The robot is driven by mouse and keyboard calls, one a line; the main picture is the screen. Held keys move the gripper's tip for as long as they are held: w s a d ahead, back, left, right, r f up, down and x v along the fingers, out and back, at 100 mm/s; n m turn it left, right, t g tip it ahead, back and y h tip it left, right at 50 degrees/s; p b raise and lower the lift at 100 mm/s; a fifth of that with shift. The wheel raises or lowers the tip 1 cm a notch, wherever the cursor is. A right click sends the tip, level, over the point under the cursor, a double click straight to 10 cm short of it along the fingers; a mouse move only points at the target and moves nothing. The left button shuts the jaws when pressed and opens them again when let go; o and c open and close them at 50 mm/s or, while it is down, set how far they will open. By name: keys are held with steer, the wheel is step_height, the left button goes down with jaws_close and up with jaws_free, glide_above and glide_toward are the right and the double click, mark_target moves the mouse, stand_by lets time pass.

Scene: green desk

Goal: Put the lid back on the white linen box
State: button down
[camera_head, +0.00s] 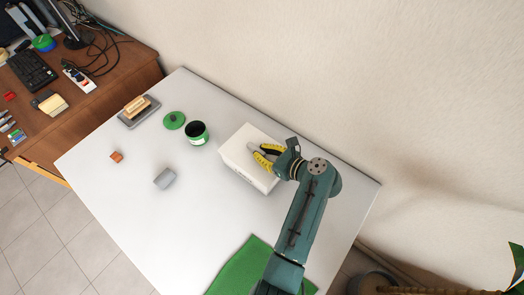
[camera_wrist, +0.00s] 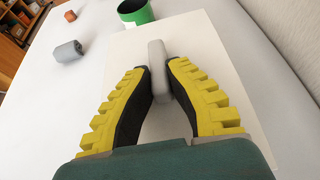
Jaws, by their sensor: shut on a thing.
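The white linen box (camera_head: 246,176) stands on the pale table top, towards its right back edge. Its flat white lid (camera_head: 248,136) shows on top, and no open inside of the box is visible. My gripper (camera_head: 261,155), with yellow and black fingers, is over the lid. In the wrist view my gripper (camera_wrist: 158,78) is shut on the upright light-grey handle (camera_wrist: 157,54) of the lid (camera_wrist: 200,40). The lid lies over the box; I cannot tell whether a small gap is left between them. My arm hides the box's right corner.
A green open tin (camera_head: 196,137), a green round lid (camera_head: 174,120), a grey cylinder (camera_head: 164,179), an orange block (camera_head: 117,157) and a tray (camera_head: 124,120) stand left of the box. A green cloth (camera_head: 238,272) lies at the front. The table's middle is clear.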

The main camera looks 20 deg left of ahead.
steer(key=shift+f, duration=0.9)
stand_by(0.8)
steer(key=c, duration=1.1)
jaws_free()
steer(key=v, duration=1.2)
steer(key=shift+r, duration=0.1)
